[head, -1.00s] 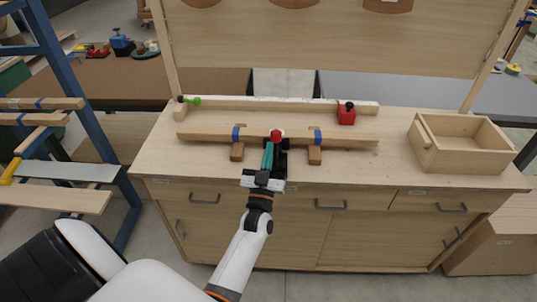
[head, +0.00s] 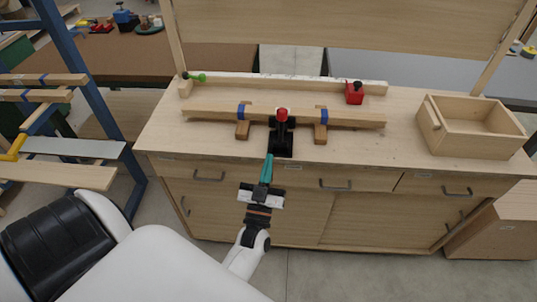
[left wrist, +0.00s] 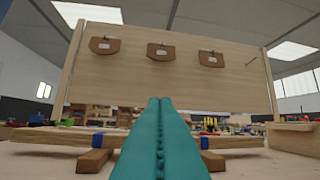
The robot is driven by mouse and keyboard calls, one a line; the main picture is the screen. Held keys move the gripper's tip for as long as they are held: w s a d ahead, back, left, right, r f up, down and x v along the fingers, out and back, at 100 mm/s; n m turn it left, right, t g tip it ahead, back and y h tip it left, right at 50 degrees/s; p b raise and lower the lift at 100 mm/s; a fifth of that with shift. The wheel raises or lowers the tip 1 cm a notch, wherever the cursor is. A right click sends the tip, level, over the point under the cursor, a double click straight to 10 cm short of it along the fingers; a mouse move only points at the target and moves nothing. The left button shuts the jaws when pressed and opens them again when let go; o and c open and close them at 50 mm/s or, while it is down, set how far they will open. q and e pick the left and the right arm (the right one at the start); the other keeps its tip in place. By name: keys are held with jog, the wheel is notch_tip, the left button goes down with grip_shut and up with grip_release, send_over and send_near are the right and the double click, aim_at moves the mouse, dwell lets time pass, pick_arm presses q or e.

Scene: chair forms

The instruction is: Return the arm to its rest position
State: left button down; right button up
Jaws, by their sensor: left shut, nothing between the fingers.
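My left gripper (head: 267,169) is shut and empty, its teal fingers pressed together. In the head view it is in front of the workbench (head: 180,140), its fingertips near the front edge of the top. The fingers (left wrist: 160,140) also fill the lower middle of the left wrist view. Behind them on the bench, a wooden bar (head: 210,115) lies across two brown blocks with blue bands. A black clamp with a red knob (head: 282,114) stands at the middle of the bar, apart from my gripper. My right gripper is not in view.
An open wooden box (head: 475,147) stands at the bench's right end. A long rail with a red block (head: 354,93) runs along the back. A blue rack (head: 62,60) with wooden bars stands at the left. Drawers with handles face my arm. Floor at the lower right is free.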

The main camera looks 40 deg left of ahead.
pick_arm(q)
jog(key=s+d+f+m+g+h, duration=0.1)
jog(key=d+f+m+g+h, duration=0.2)
jog(key=f, duration=0.9)
jog(key=s+d+f+m+g+h, duration=0.1)
jog(key=d+f+m+g+h, duration=0.3)
jog(key=f, duration=0.7)
jog(key=s+d+f+g+h, duration=0.3)
jog(key=s+f+g, duration=0.2)
jog(key=s+f, duration=0.8)
jog(key=s+a+f+g, duration=0.2)
jog(key=s+f+g, duration=0.2)
jog(key=s, duration=0.7)
jog(key=s+a+f+g, duration=0.1)
jog(key=s+f+g, duration=0.3)
jog(key=s+f, duration=0.5)
jog(key=shift+s+a+f+m+g, duration=0.2)
jog(key=shift+s+a+m+g, duration=0.15)
jog(key=shift+s, duration=0.8)
